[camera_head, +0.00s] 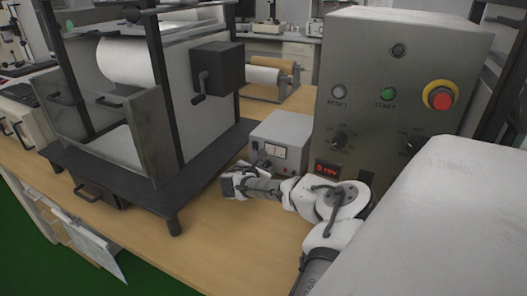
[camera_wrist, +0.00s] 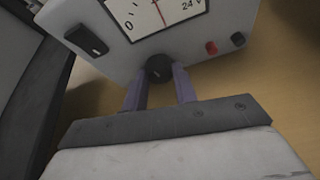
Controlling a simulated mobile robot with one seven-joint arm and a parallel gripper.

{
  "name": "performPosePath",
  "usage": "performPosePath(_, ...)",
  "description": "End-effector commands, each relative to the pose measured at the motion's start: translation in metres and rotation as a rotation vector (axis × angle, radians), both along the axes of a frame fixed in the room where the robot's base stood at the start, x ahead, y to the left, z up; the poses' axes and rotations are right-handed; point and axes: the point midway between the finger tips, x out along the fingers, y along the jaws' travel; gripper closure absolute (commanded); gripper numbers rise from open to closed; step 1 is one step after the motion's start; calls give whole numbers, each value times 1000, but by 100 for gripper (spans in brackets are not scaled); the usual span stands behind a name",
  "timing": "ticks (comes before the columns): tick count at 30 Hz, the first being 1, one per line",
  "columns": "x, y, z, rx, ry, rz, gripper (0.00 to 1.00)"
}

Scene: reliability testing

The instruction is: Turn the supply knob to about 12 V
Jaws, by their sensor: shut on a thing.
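The supply is a light grey box (camera_head: 283,132) on the bench, left of a tall control cabinet. Its front shows in the wrist view with a dial meter (camera_wrist: 158,12), marked 0 at left and 24 V at right. The red needle stands near the middle of the scale. The round black supply knob (camera_wrist: 159,68) is below the meter. My gripper (camera_wrist: 160,80) has its two purple-grey fingers on either side of the knob, shut on it. In the head view my gripper (camera_head: 236,184) is at the supply's front; the knob is hidden there.
A black switch (camera_wrist: 86,40) and red (camera_wrist: 211,47) and black (camera_wrist: 237,39) terminals sit on the supply's face. The control cabinet (camera_head: 350,95) stands close at right. A dark-framed machine (camera_head: 150,165) stands close at left. Bare bench (camera_head: 225,240) lies in front.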

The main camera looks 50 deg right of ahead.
Motion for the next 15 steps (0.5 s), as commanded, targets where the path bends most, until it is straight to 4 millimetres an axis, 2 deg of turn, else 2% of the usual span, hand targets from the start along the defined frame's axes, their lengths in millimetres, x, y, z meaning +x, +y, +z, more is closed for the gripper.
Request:
performPosePath(6, -2, 1, -3, 52, -156, -1, 95)
performPosePath(15, -2, 0, -1, 57, -186, -1, 95)
